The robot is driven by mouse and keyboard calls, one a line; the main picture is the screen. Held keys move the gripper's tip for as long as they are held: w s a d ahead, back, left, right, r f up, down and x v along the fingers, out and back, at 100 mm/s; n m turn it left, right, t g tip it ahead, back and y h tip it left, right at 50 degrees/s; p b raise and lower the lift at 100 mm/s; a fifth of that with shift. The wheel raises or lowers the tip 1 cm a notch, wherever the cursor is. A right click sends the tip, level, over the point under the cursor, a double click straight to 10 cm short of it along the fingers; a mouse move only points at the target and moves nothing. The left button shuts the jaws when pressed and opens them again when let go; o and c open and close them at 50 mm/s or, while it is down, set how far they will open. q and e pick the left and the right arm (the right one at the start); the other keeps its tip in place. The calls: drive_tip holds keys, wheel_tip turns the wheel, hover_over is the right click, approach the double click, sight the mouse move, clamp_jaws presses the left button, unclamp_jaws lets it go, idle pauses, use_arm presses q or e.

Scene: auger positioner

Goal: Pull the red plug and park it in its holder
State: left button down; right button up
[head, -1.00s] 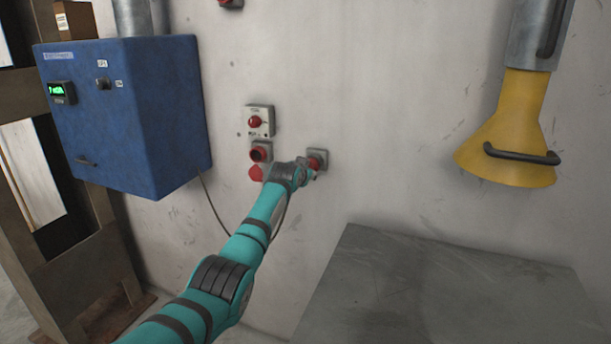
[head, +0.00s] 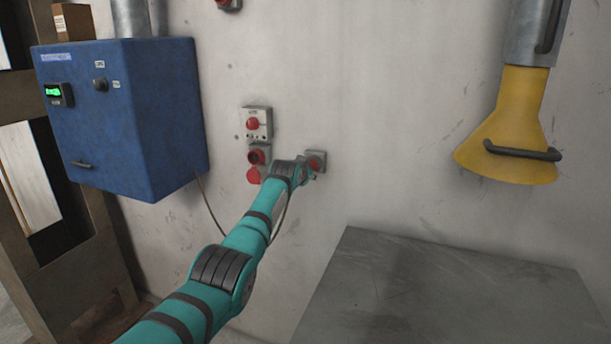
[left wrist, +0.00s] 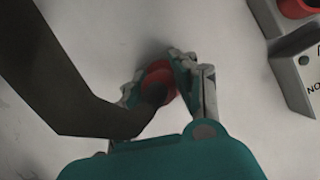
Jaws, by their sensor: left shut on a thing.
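My left gripper (left wrist: 158,80) is shut on the red plug (left wrist: 162,76), whose thick dark cable runs up and left in the left wrist view. My right gripper is not in view.
A switch box with a red knob (head: 252,124) is above the socket. A blue control box (head: 150,120) hangs at left. A yellow hood (head: 506,120) hangs at right. A grey tabletop (head: 440,295) is below right. The wall between holder and hood is clear.

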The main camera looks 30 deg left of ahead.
use_arm(q)
drive_tip(key=shift+w+r, duration=0.1)
drive_tip(key=c, duration=1.2)
unclamp_jaws()
drive_tip(key=shift+o, duration=1.3)
drive_tip(key=v, duration=1.2)
